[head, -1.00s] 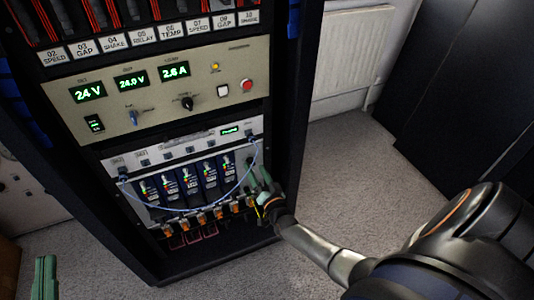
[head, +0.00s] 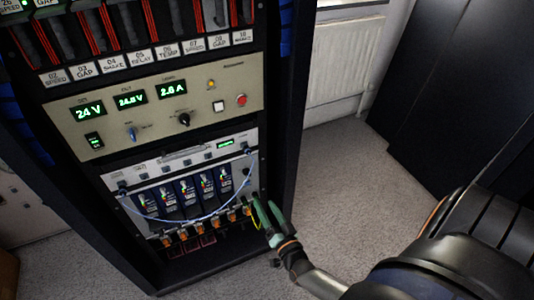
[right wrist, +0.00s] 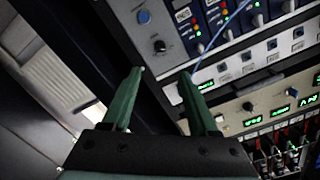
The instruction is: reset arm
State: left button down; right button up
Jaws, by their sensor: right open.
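My right gripper (head: 263,205) is open and empty, with green fingers. It is in front of the lower right edge of the equipment rack (head: 283,120), beside the lower module unit (head: 190,190). In the right wrist view the two green fingers (right wrist: 162,74) stand apart with nothing between them, and the rack front lies beyond them, turned in the picture. A blue cable (head: 185,219) hangs in a loop across the lower unit. It also shows in the right wrist view (right wrist: 213,42). My left gripper is not in view.
Above the lower unit is a beige power panel (head: 160,110) with lit readouts, knobs and a red button (head: 241,100). A row of labelled slots is above it. A radiator (head: 343,60) and dark cabinet (head: 440,80) stand behind. Carpet (head: 350,170) right of the rack is clear.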

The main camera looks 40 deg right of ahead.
dwell(0.4)
jog(key=s+a+r+n+g+y, duration=0.2)
jog(key=s+a+r+n+y, duration=0.15)
jog(key=a+n, duration=0.35)
jog(key=s+a+r+n+g+y, duration=0.25)
jog(key=a+r+n+y, duration=0.2)
jog(key=a, duration=0.45)
pick_arm(q)
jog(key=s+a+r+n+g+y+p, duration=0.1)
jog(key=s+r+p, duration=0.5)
jog(key=p, duration=1.4)
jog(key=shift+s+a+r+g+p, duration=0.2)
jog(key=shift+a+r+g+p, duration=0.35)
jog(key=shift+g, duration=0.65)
pick_arm(e)
jog(key=s+d+r+g+h, duration=0.1)
jog(key=s+r+g, duration=0.2)
jog(key=s+r, duration=0.5)
notch_tip(320, 180, up, 3)
jog(key=shift+s+d+f+g+h, duration=0.2)
jog(key=shift+s+d+g+h, duration=0.05)
jog(key=shift+s+g+h, duration=0.1)
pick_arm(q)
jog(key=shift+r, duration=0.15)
pick_arm(e)
jog(key=shift+s, duration=0.1)
jog(key=shift+c, duration=0.8)
